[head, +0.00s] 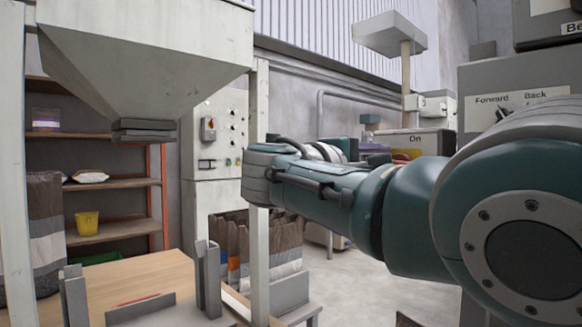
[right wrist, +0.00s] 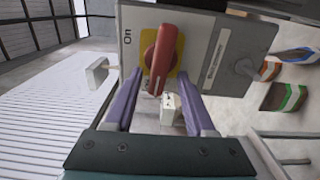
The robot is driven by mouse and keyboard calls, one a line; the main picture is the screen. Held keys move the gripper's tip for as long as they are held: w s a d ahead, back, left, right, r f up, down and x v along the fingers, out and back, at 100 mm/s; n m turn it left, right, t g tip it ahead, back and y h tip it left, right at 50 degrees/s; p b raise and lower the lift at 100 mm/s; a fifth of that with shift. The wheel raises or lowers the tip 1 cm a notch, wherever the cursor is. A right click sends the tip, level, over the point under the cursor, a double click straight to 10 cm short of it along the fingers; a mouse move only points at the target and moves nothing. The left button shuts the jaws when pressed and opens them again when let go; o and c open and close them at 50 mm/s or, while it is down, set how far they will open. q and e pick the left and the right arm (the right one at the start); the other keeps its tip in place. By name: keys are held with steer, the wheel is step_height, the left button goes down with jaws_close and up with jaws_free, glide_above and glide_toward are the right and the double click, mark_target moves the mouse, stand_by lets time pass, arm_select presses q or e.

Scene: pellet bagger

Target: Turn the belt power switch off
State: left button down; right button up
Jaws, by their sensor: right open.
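The switch box (right wrist: 210,45) fills the upper part of the right wrist view, with an "On" label on its left side. On its yellow plate (right wrist: 150,50) sits a red handle (right wrist: 162,62). My right gripper (right wrist: 160,92) is open, its two purple fingers on either side of the handle's lower end; I cannot tell whether they touch it. In the head view the switch box (head: 422,142) shows "On", partly hidden behind my right arm. There the fingers of my right gripper (head: 375,148) show only partly, left of the box. My left gripper is out of view.
A grey cabinet (head: 485,75) marked "Forward" and "Back" stands right of the switch box. A hopper (head: 145,55) hangs over a wooden table (head: 170,275) at left. A control panel (head: 215,135) and several bags (head: 285,245) stand behind. Some floor (head: 350,270) is clear.

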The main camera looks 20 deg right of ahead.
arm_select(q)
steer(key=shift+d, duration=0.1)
arm_select(e)
steer(key=v, duration=1)
